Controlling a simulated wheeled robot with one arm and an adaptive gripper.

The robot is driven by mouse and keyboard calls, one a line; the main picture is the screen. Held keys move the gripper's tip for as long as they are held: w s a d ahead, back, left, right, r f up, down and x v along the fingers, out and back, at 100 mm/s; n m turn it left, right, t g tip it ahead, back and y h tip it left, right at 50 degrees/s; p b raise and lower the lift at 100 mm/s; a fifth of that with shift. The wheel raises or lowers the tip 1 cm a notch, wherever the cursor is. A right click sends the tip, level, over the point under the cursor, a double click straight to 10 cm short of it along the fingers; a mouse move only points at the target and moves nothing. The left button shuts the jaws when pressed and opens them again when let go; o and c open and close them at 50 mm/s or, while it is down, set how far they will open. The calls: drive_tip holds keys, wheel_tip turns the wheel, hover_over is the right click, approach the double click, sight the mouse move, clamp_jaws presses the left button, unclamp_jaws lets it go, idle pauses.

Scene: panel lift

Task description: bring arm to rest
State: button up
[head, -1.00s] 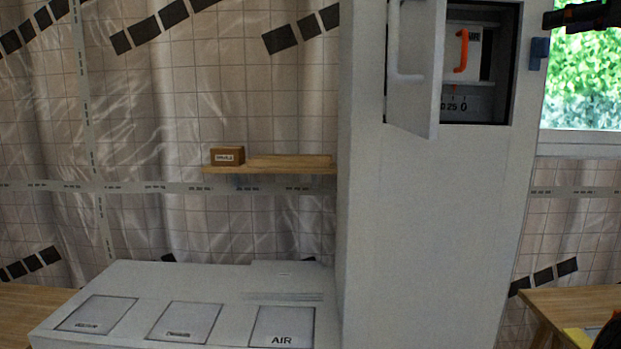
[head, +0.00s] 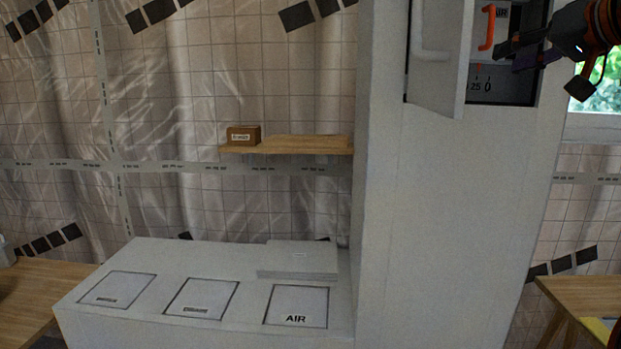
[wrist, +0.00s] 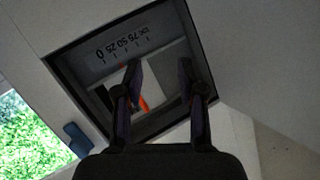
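My gripper (head: 514,57) is in front of the right side of the open compartment (head: 535,92) in the tall grey cabinet (head: 450,200). In the wrist view my gripper (wrist: 160,75) has its two dark fingers apart, with no object clearly held. Inside the compartment is a pale panel (head: 506,30) marked AIR with an orange handle (head: 487,28). The handle is left of my fingertips in the head view. In the wrist view the orange handle (wrist: 144,103) is partly hidden beside the left finger. A printed scale (wrist: 125,45) shows on the compartment's inner face.
The cabinet door (head: 437,60) stands open on the left. A low grey bench (head: 150,260) has three outlined squares, the right one (head: 297,304) marked AIR. A wooden shelf (head: 290,147) holds a small brown box (head: 243,135). Wooden tables stand at both sides.

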drive_tip(key=a+f+g, duration=0.4)
drive_tip(key=a+f, duration=0.6)
drive_tip(key=f, duration=0.3)
drive_tip(key=s+a+f+g, duration=0.2)
drive_tip(key=s+a+f, duration=0.2)
drive_tip(key=f, duration=0.4)
drive_tip(key=s+a+f+g, duration=0.3)
drive_tip(key=f, duration=0.5)
drive_tip(key=s+d+f+g+h, duration=0.1)
drive_tip(key=s+f+g+h, duration=0.4)
drive_tip(key=s+f, duration=2)
drive_tip(key=s+g, duration=0.1)
drive_tip(key=s, duration=0.2)
drive_tip(key=shift+f+n+g, duration=0.3)
drive_tip(key=shift+f+n, duration=0.1)
drive_tip(key=shift+d, duration=0.1)
